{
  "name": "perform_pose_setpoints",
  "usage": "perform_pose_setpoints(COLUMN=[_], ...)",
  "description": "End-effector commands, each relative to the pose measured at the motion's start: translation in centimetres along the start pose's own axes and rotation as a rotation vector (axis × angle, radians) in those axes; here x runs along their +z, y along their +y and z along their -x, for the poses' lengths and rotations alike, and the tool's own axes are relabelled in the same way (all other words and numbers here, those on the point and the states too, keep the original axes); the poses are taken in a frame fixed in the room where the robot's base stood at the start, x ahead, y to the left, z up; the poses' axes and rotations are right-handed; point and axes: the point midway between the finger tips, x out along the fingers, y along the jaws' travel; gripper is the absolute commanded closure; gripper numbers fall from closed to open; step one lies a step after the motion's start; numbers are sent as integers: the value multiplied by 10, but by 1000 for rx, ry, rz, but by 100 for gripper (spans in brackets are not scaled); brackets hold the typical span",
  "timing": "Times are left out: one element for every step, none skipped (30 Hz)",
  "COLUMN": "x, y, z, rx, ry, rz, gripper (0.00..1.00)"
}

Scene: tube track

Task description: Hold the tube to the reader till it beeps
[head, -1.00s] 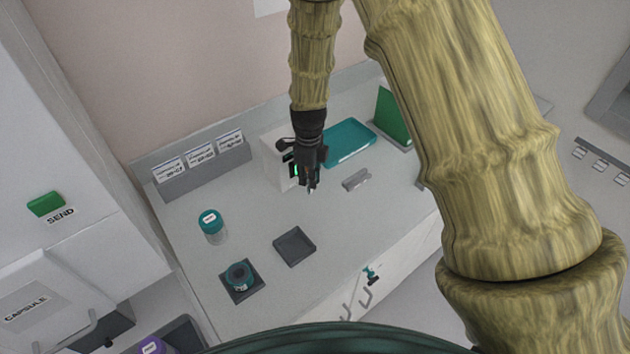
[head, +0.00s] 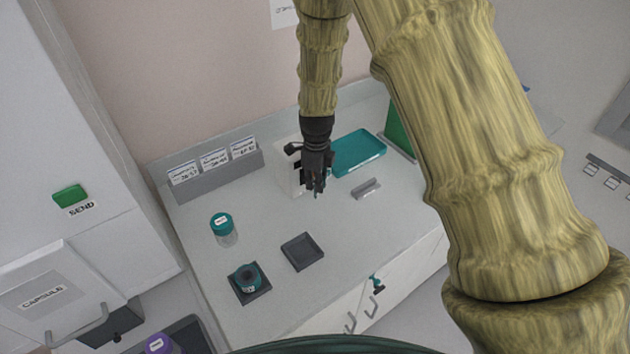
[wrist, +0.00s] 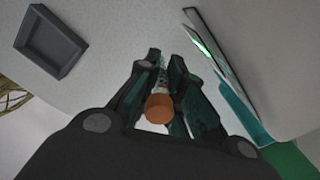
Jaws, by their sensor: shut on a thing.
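My gripper (head: 318,187) is shut on a tube with an orange cap (wrist: 159,108). In the wrist view the tube lies between the two fingers, its pale body partly hidden by them. The reader (head: 289,176) is a white box at the back of the counter. In the head view my gripper is in front of it and hides part of its face. In the wrist view a lit green patch on the reader (wrist: 202,44) shows just right of the fingers. I cannot tell whether the tube touches the reader.
A teal tray (head: 360,152) lies right of the reader, and a small grey holder (head: 367,188) in front of it. A teal-capped jar (head: 223,231), a teal round container (head: 246,277) on a dark base and an empty dark square tray (head: 303,252) stand at left and front.

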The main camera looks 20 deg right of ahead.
Motion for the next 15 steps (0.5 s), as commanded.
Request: perform_pose_setpoints(x=[-3, -4, -6, -7, -8, -10, -12, -13, -15, -16, -18, -19, -21, -22, -24], y=[2, 2, 3, 4, 5, 6, 7, 8, 10, 10, 11, 12, 13, 14, 15], z=[6, 7, 10, 11, 13, 15, 17, 18, 20, 22, 23, 25, 27, 28, 30], rx=[0, 0, -1, -1, -1, 0, 0, 0, 1, 1, 0, 0, 0, 0, 0], ry=[0, 0, 0, 0, 0, 0, 0, 1, 0, 0, 0, 0, 0, 0, 0], rz=[0, 0, 0, 1, 1, 0, 0, 0, 0, 0, 0, 0, 0, 0, 0], gripper=[100, 100, 100, 100, 100, 100, 100, 100, 100, 100, 100, 100, 100, 100, 100])
